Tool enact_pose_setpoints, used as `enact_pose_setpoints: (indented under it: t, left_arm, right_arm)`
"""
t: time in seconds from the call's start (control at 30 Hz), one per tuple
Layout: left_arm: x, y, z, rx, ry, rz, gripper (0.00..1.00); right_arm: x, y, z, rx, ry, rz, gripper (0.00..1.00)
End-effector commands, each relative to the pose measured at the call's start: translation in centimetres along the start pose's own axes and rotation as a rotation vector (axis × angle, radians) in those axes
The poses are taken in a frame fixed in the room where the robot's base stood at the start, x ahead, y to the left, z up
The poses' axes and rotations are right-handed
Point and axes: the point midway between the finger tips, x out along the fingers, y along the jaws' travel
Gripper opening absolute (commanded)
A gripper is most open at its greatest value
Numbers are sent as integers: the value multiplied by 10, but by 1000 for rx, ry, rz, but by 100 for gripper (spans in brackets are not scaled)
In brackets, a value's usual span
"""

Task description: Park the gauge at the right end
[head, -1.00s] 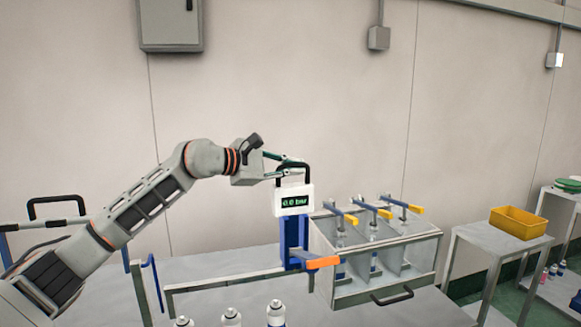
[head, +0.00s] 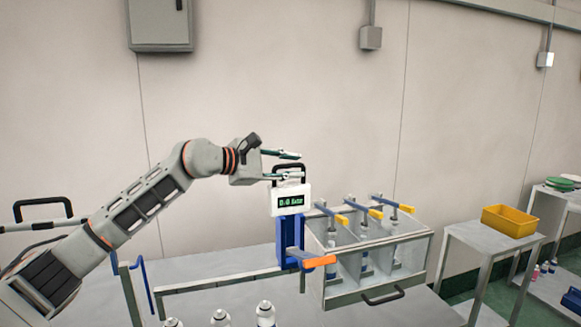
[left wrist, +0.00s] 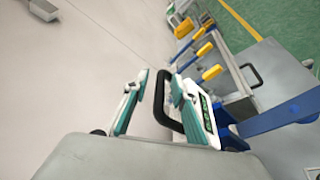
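The gauge (head: 291,200) is a white box with a dark display showing green digits and a black loop handle on top. It is upright on a blue stand (head: 291,240) near the right end of the metal rail (head: 215,284), beside the clear case. An orange lever (head: 320,262) sticks out from the stand's foot. My left gripper (head: 300,165) is at the handle with its fingers spread. In the left wrist view, the handle (left wrist: 166,100) shows between the spread fingers (left wrist: 155,76), close to the right one. My right gripper is not in view.
A clear case (head: 385,265) with several clamps and bottles stands right of the gauge. Several bottles (head: 266,314) stand at the front of the table. A yellow bin (head: 510,221) sits on a side table.

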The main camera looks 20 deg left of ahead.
Motion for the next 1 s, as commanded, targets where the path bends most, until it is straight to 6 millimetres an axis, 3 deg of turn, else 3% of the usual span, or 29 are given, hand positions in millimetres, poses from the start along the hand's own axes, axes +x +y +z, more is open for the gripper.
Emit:
enact_pose_setpoints:
  t: [0.33, 0.8, 1.0]
  left_arm:
    - [-11, 0, -2, 0, 3, -1, 26]
    - [-98, -1, -2, 0, 2, -1, 26]
    - [-116, -1, -1, -1, 0, -1, 26]
  right_arm:
    - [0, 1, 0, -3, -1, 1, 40]
    - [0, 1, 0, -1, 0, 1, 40]
    - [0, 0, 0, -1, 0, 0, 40]
